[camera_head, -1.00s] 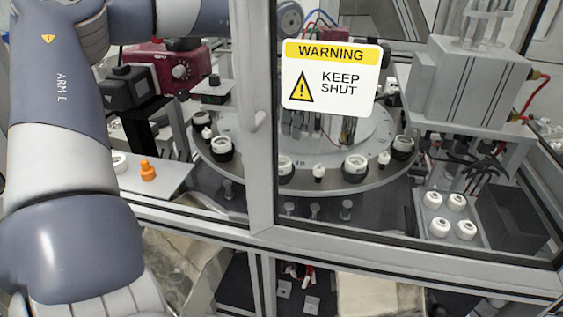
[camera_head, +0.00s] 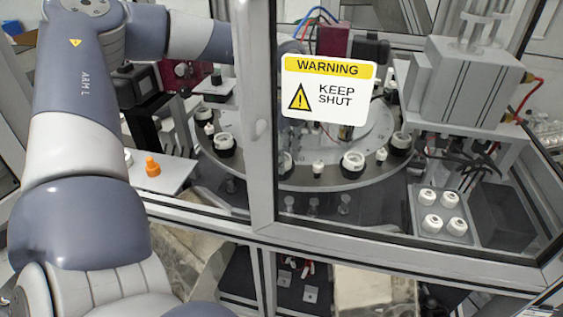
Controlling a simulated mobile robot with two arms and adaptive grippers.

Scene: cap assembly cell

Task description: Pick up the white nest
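Several white ring-shaped pieces in black holders sit around the round turntable (camera_head: 310,183): one at the left (camera_head: 225,142), one in front (camera_head: 353,162), one at the right (camera_head: 400,141). Several white pieces (camera_head: 428,196) stand in a grey tray (camera_head: 416,228) at the right. I cannot tell which piece is the white nest. My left arm comes in from the left, and an upper link runs right behind the window post. My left gripper's fingers cannot be made out behind the post and sign. My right gripper is not in view.
A framed window with a warning sign (camera_head: 326,88) and a thick upright post (camera_head: 252,120) stand before the turntable. An orange cap (camera_head: 152,166) stands on a white plate (camera_head: 172,183) at the left. A dark box (camera_head: 500,219) is beside the tray.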

